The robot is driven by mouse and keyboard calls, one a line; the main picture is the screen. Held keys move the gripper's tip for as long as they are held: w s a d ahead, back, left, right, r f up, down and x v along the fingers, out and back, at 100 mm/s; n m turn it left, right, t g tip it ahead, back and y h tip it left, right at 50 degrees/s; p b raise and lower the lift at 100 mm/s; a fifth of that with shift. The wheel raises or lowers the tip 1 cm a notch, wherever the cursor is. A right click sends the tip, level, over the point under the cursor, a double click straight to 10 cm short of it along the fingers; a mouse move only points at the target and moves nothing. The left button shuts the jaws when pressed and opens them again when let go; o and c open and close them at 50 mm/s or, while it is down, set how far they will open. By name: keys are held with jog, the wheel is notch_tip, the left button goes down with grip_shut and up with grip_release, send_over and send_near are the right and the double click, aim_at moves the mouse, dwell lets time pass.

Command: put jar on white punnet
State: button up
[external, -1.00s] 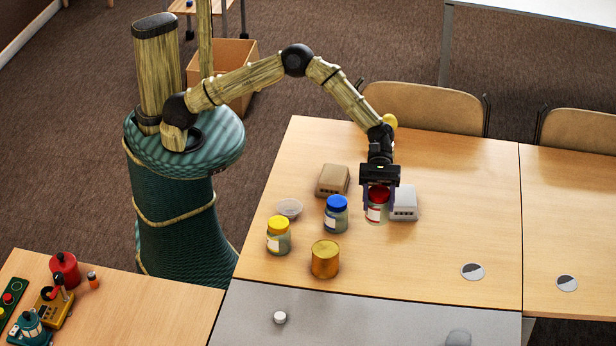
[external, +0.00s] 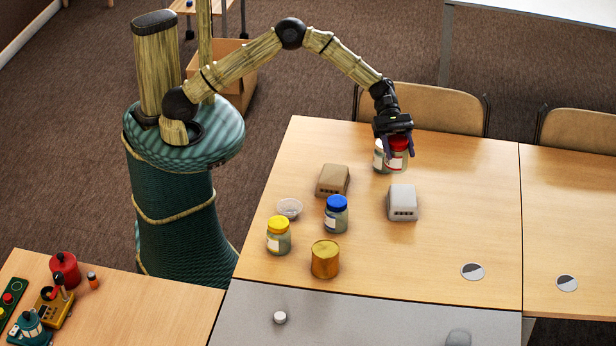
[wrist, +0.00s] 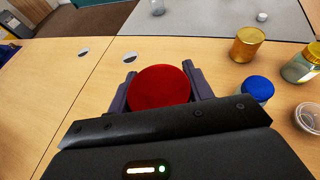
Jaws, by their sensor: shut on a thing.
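A jar with a red lid (external: 398,160) is held upright between the fingers of my gripper (external: 395,146), near the far edge of the table. In the wrist view its round red lid (wrist: 159,88) sits between the two fingers of my gripper (wrist: 160,92). The white punnet (external: 402,202), a pale box with slots in its front, stands on the table nearer the camera than the held jar, with nothing on it. I cannot make it out in the wrist view.
A pale jar (external: 379,158) shows just left of the held jar, partly hidden. A beige punnet (external: 332,180), blue-lidded jar (external: 336,215), yellow-lidded jar (external: 278,238), gold tin (external: 325,260) and clear bowl (external: 289,208) stand left. The table's right side is mostly clear.

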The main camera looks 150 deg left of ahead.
aim_at(400, 171)
jog(key=shift+s+a, duration=0.15)
jog(key=shift+f, duration=3.1)
jog(key=shift+f, duration=1.85)
jog(key=shift+f, duration=0.1)
jog(key=o, duration=1.1)
